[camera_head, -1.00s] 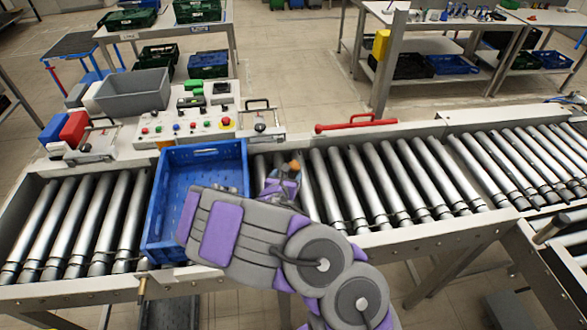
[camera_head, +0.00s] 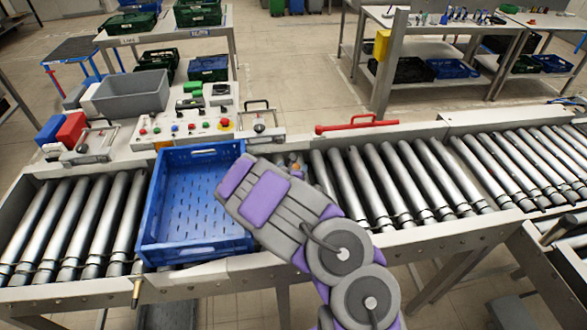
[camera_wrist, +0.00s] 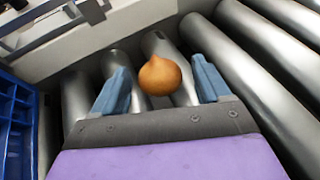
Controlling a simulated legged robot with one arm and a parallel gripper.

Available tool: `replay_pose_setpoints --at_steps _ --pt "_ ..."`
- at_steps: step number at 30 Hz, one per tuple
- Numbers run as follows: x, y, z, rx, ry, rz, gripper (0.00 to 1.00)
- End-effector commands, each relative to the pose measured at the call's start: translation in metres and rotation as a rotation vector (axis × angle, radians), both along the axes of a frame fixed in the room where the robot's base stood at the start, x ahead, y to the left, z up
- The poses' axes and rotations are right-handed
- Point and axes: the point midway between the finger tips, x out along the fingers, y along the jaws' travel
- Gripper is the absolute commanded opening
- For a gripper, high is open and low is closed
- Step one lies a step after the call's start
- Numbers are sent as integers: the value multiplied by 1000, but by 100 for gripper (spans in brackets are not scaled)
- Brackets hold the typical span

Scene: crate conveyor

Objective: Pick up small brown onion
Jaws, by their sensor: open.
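The small brown onion (camera_wrist: 160,76) rests on the conveyor rollers in the wrist view, pointed end up. In the head view only a small orange-brown bit of the onion (camera_head: 296,166) shows past my arm. My gripper (camera_wrist: 162,88) is open, with one blue finger on each side of the onion. A gap shows between the onion and each finger. In the head view the gripper is mostly hidden behind my arm.
A blue crate (camera_head: 151,205) stands on the rollers just left of my arm and looks empty. Its side also shows at the left of the wrist view (camera_wrist: 16,125). A control panel (camera_head: 190,124) and a red handle (camera_head: 357,123) line the far edge. Rollers to the right are clear.

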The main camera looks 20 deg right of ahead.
Motion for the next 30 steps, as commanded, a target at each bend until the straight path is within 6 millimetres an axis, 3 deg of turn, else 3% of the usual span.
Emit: replay_pose_setpoints --at_steps 2,20,30 --pt "0 0 0 0 0 0 76" --pt "-1 0 0 0 0 0 18" --pt "0 0 3 0 -1 1 16"
